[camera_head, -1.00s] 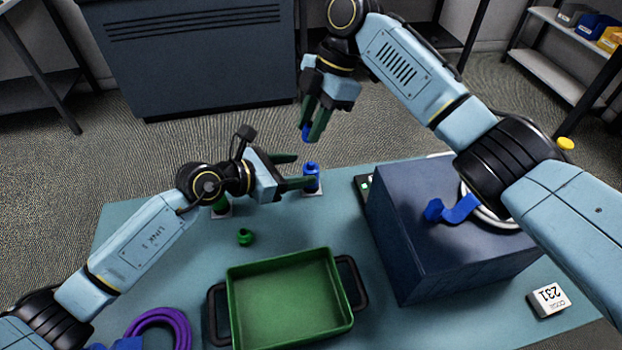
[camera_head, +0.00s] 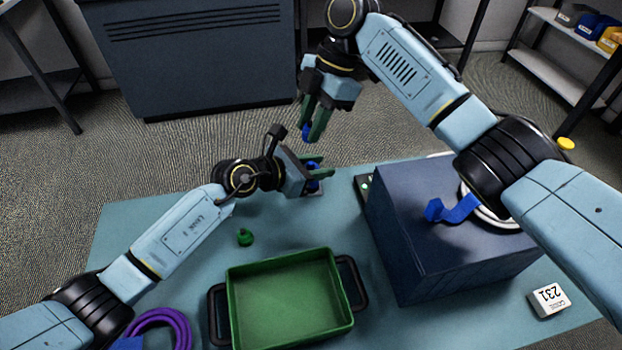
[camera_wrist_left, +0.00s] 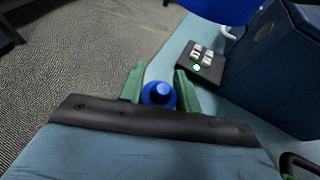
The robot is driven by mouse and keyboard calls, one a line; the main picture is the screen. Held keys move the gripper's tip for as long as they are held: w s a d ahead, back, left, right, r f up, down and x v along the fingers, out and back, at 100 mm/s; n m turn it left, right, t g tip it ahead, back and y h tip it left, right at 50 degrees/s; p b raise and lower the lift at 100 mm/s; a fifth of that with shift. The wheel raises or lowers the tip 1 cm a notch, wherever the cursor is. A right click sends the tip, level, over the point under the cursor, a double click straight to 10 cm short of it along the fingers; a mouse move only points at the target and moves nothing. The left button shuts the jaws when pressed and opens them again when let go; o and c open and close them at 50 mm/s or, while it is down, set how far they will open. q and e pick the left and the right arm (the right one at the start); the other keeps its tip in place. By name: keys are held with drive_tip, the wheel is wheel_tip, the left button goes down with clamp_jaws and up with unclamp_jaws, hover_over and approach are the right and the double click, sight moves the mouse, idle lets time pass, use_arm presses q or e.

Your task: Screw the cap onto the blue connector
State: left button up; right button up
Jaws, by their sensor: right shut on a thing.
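The blue connector (camera_head: 313,186) stands upright on a small pale base near the back edge of the teal table. My left gripper (camera_head: 316,168) is level with it, its green fingers open on either side of the connector. The left wrist view shows the blue connector (camera_wrist_left: 158,94) between the two fingers; whether they touch it is hard to tell. My right gripper (camera_head: 314,126) is shut on a small blue cap (camera_head: 306,132), held up behind and above the connector, apart from it.
A green tray (camera_head: 285,260) with dark handles sits at the front middle. A green cap (camera_head: 245,237) lies left of the connector. A dark blue box (camera_head: 440,220) stands to the right, with a blue cable end on top. A purple cable coil (camera_head: 165,318) lies front left.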

use_arm(q)
clamp_jaws()
use_arm(e)
hover_over(312, 164)
drive_tip(key=shift+w+f, duration=0.2)
drive_tip(key=shift+f, duration=2.3)
drive_tip(key=shift+f, duration=0.85)
drive_tip(key=shift+f, duration=0.7)
drive_tip(key=o, duration=0.9)
drive_tip(key=shift+s+f, duration=0.15)
